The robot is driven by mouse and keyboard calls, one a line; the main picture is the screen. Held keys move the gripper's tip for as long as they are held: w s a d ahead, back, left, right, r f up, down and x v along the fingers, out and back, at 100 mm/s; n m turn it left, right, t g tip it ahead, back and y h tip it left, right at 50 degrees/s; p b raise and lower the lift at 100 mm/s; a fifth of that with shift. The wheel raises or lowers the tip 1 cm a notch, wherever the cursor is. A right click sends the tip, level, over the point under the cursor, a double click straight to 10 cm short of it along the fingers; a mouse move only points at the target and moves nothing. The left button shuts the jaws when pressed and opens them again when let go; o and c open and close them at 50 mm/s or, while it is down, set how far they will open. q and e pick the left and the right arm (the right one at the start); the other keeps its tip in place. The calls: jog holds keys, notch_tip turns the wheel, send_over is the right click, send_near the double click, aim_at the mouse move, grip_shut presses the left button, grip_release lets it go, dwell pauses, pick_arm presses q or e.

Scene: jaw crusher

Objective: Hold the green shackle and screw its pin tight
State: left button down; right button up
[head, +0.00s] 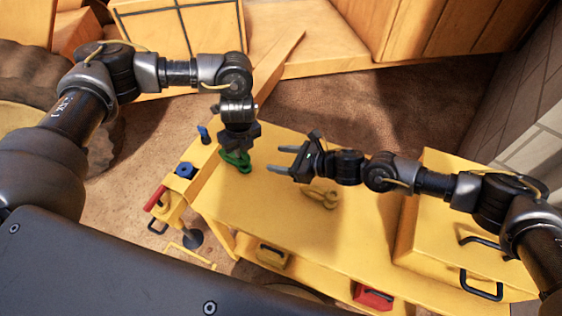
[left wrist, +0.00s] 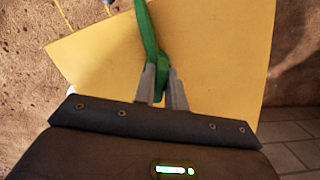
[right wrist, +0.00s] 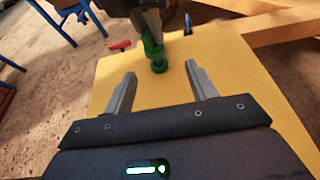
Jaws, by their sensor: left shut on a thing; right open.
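The green shackle (head: 238,161) is at the far left part of the yellow bench top, below my left gripper (head: 238,150). In the left wrist view the shackle (left wrist: 148,38) sits between my left fingers (left wrist: 163,88), which are shut on it. In the right wrist view the shackle (right wrist: 153,52) shows ahead, with a round green end, perhaps the pin, at its lower side (right wrist: 159,66). My right gripper (head: 279,160) is open and empty, to the right of the shackle and pointing at it. It also shows open in the right wrist view (right wrist: 160,82).
The yellow bench top (head: 270,210) carries a yellow shackle-like part (head: 319,196) below my right gripper. A vise-like yellow piece with a red handle (head: 155,198) and a blue part (head: 185,170) is at the left edge. A yellow box (head: 430,245) stands at the right.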

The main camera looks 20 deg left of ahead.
aim_at(248, 158)
jog(key=shift+g, duration=0.3)
jog(key=x, duration=1.2)
jog(key=shift+s+f, duration=0.4)
jog(key=shift+f, duration=0.05)
jog(key=shift+c, duration=0.5)
grip_shut()
jog(key=shift+w, duration=0.1)
jog(key=shift+w+d+r, duration=0.1)
